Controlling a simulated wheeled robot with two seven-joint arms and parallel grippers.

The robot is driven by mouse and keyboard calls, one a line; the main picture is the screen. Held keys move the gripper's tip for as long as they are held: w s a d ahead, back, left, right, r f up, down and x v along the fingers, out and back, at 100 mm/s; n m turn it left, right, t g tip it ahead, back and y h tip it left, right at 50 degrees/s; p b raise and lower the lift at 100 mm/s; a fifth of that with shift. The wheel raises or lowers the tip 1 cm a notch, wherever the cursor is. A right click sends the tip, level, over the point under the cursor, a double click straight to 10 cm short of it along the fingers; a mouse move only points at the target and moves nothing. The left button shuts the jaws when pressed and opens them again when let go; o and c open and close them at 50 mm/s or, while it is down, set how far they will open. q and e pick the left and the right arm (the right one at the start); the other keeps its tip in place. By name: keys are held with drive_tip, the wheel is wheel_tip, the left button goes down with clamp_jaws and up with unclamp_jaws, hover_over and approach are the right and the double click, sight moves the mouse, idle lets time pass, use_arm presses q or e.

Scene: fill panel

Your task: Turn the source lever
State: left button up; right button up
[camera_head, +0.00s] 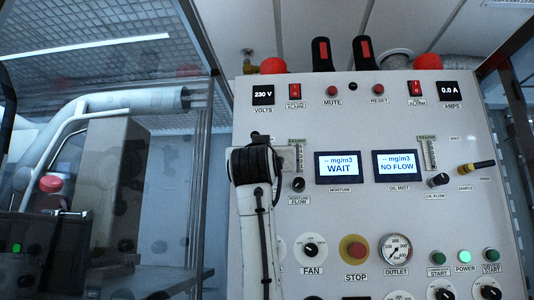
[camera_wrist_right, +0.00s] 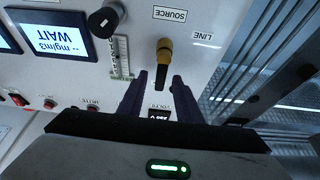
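The source lever (camera_wrist_right: 164,49) shows in the right wrist view, with a yellow-brass base and a black handle. It sits between the SOURCE and LINE labels, and its handle points down in that picture. My right gripper (camera_wrist_right: 159,78) is open. Its two dark fingers point at the panel, and the lever's handle shows in the gap between the fingertips; I cannot tell whether either finger touches it. In the head view my right arm covers the left side of the panel (camera_head: 334,233) and hides the source lever. My left gripper is not in view.
A similar sample lever (camera_head: 478,168) is at the panel's right side. The moisture screen (camera_head: 338,167) reads WAIT and the oil mist screen (camera_head: 397,165) reads NO FLOW. A black knob (camera_wrist_right: 105,18) and a flow gauge (camera_wrist_right: 120,57) are beside the source lever.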

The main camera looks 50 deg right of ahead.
drive_tip(key=b+v, duration=0.3)
drive_tip(key=v, duration=0.7)
drive_tip(key=shift+b, duration=0.4)
drive_tip(key=shift+s+a+f, duration=0.1)
